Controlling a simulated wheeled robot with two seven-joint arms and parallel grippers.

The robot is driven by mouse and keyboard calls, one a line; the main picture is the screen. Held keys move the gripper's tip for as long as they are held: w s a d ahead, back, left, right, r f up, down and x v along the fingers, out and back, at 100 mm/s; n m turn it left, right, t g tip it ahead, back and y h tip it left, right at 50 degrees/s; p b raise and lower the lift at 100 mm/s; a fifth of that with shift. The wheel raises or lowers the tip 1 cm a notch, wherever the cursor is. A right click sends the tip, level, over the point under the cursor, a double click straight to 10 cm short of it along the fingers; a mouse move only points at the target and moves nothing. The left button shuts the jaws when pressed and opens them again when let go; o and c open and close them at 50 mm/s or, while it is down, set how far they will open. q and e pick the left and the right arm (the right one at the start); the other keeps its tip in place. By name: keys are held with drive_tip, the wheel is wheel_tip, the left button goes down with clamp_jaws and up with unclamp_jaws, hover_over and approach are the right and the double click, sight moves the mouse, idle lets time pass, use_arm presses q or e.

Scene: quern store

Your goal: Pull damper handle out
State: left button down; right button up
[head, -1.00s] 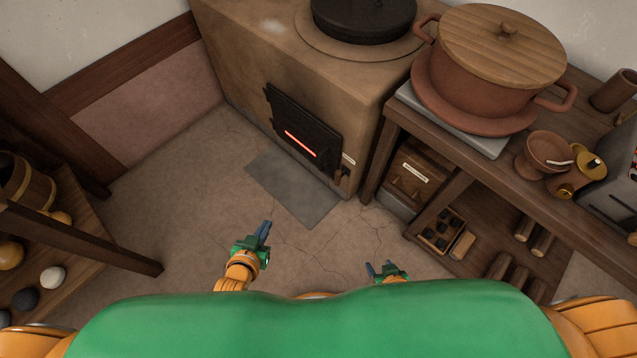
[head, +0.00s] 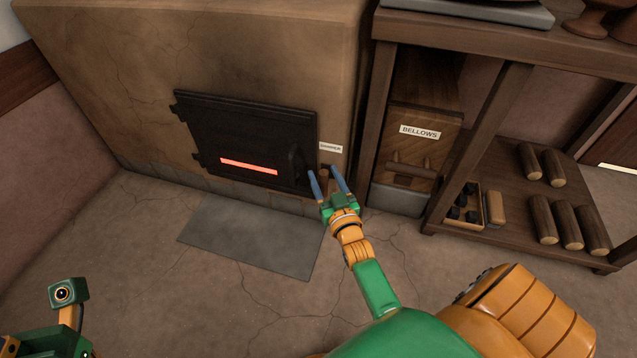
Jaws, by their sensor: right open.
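The damper handle (head: 325,179) is a small brown wooden grip low on the right front of the clay stove, below a white label (head: 331,147) that seems to read DAMPER. My right gripper (head: 322,171) is open, with its two blue fingers pointing at the stove front, one on each side of the handle. The handle's lower part is hidden by the gripper. I cannot tell whether the fingers touch it. A green and orange part of my left arm shows at the bottom left, away from the stove; no left fingers can be made out.
The black stove door (head: 245,140) with a glowing red slot is just left of the handle. A grey floor plate (head: 250,237) lies before it. To the right stand a box labelled BELLOWS (head: 425,112) and a wooden shelf (head: 490,215) with several logs.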

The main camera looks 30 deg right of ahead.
drive_tip(key=shift+w+d, duration=0.1)
drive_tip(key=shift+w, duration=0.35)
clamp_jaws()
idle(1.1)
